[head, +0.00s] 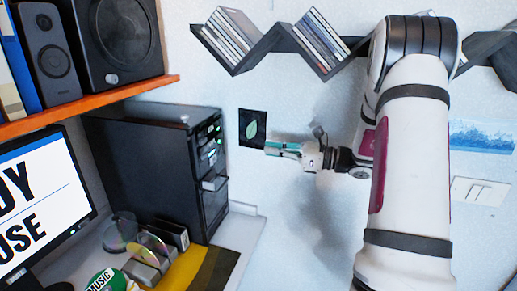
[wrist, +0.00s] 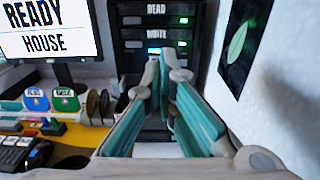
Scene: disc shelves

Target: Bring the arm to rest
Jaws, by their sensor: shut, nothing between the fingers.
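My gripper (head: 268,147) is at the end of my arm in the middle of the head view, pointing left in front of the white wall. In the wrist view the two teal fingers of my gripper (wrist: 162,62) come together at their tips, with nothing held. The gripper is above the desk, and the dark tower with "READ" and "WRITE" drives (wrist: 150,32) lies beyond its tips. The same black tower (head: 150,160) stands left of the gripper in the head view.
A wavy disc shelf (head: 270,45) with cases hangs above the gripper. A leaf picture (head: 252,128) is on the wall close to the fingertips. A monitor (head: 40,195), a disc holder (head: 150,255) and a yellow mat (head: 190,268) are on the desk. Speakers (head: 120,40) stand on an orange shelf.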

